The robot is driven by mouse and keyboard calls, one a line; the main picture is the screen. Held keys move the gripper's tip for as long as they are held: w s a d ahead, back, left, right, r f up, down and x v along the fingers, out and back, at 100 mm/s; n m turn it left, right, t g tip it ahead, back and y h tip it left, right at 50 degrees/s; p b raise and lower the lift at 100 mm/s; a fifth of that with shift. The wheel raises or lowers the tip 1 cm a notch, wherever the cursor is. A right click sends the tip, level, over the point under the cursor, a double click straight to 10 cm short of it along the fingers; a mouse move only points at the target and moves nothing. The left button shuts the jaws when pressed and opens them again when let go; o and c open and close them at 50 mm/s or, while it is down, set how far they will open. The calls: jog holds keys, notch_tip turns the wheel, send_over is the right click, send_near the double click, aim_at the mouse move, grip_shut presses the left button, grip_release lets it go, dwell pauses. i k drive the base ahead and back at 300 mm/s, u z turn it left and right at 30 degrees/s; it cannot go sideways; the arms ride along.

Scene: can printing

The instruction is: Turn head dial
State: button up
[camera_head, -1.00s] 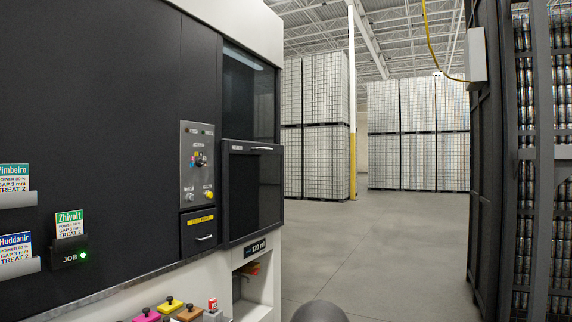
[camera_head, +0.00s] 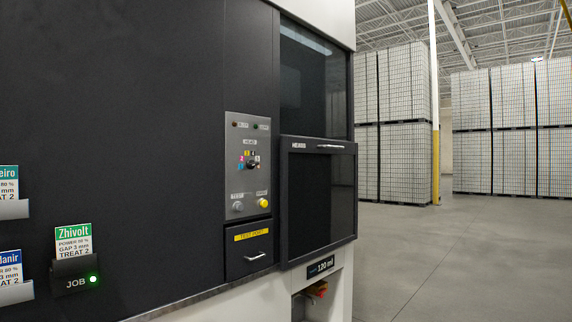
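The head dial (camera_head: 252,163) is a small dark knob on a grey metal control panel (camera_head: 248,190) on the black machine front. Colored marks surround it, under a HEAD label. Two small lamps sit above it. A grey button (camera_head: 238,207) and a yellow button (camera_head: 263,202) sit below it. I cannot read which mark the dial points to. My gripper is not in view.
Below the panel is a TEST PORT drawer (camera_head: 249,251) with a handle. A dark windowed door (camera_head: 318,200) stands to its right. A lit JOB card holder (camera_head: 75,272) with a Zhivolt card is at left. Open floor (camera_head: 460,260) lies right, before stacked pallets (camera_head: 404,90).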

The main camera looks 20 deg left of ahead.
aim_at(251, 163)
jog(key=u, duration=0.4)
jog(key=i, duration=1.5)
jog(key=u, duration=0.75)
